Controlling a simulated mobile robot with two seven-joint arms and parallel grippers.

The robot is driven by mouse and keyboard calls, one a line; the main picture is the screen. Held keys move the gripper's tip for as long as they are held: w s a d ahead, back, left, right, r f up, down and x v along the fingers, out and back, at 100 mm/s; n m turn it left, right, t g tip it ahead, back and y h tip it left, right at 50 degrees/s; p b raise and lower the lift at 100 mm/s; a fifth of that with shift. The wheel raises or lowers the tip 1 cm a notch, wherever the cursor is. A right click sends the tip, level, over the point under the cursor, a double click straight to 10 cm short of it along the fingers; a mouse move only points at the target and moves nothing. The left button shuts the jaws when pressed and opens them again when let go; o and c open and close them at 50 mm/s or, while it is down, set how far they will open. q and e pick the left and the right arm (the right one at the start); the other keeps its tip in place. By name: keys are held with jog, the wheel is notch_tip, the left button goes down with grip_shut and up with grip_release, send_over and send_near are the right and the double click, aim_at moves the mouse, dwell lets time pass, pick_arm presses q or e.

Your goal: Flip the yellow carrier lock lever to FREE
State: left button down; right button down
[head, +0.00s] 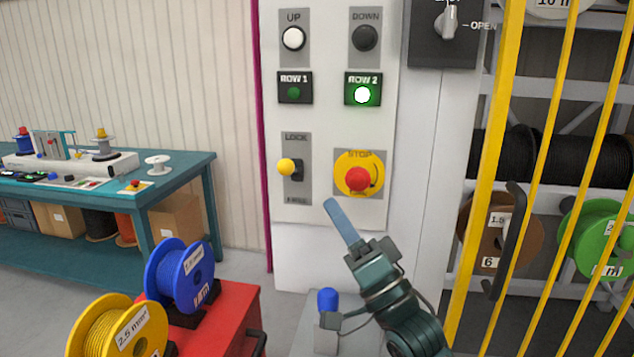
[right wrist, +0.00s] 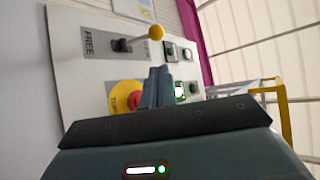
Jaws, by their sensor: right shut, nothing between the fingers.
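The yellow-knobbed lock lever (head: 286,167) is on a grey plate on the white control panel, below the LOCK label; the label under it is too small to read. In the right wrist view the yellow knob (right wrist: 156,32) stands out from the plate, on the side away from the FREE label (right wrist: 88,43). My right gripper (head: 331,203) is shut and empty, below and to the right of the lever and apart from it. Its closed fingers (right wrist: 159,75) also show in the right wrist view, pointing at the panel. My left gripper is out of view.
A red STOP button (head: 358,179) on a yellow disc is right of the lever, close above my right fingers. UP, DOWN and ROW buttons are above; ROW 2 (head: 362,95) is lit green. Yellow bars (head: 483,180) stand at right. A red cart (head: 225,310) carries reels at lower left.

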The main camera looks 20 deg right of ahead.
aim_at(291, 169)
pick_arm(q)
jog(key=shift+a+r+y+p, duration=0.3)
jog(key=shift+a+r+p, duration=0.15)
jog(key=shift+p, duration=0.75)
pick_arm(e)
jog(key=x, duration=0.9)
jog(key=shift+w+r, duration=0.2)
